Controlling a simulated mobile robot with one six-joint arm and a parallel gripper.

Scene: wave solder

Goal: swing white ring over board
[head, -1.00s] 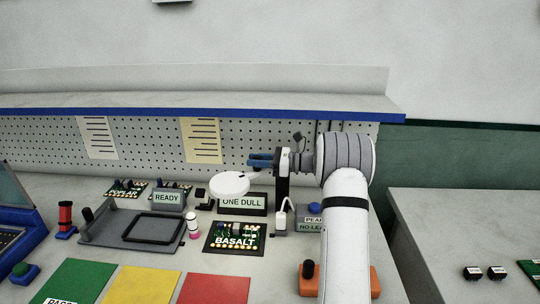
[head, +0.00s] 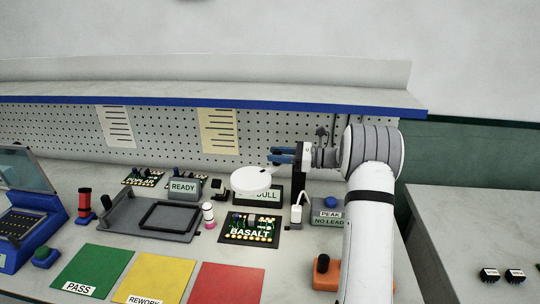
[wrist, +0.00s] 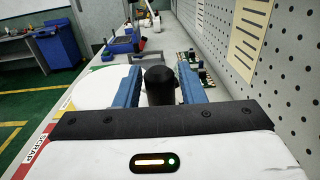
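The white ring (head: 250,181) shows as a flat round white head in the head view, just behind the board marked BASALT (head: 250,230). It also shows in the wrist view (wrist: 98,88), left of my fingers. My gripper (head: 281,155) is at the ring's right rear, with its blue fingers pointing left. In the wrist view my gripper (wrist: 160,80) has a dark upright knob (wrist: 160,87) between its fingers. The fingers are close to both sides of the knob; whether they press on it is unclear.
A DULL sign (head: 270,196) stands behind the board, partly covered by the ring. A grey fixture with a frame (head: 125,217) lies left, with a small white and pink bottle (head: 208,215) beside it. Green (head: 92,270), yellow and red mats lie in front. A pegboard (head: 170,139) closes the back.

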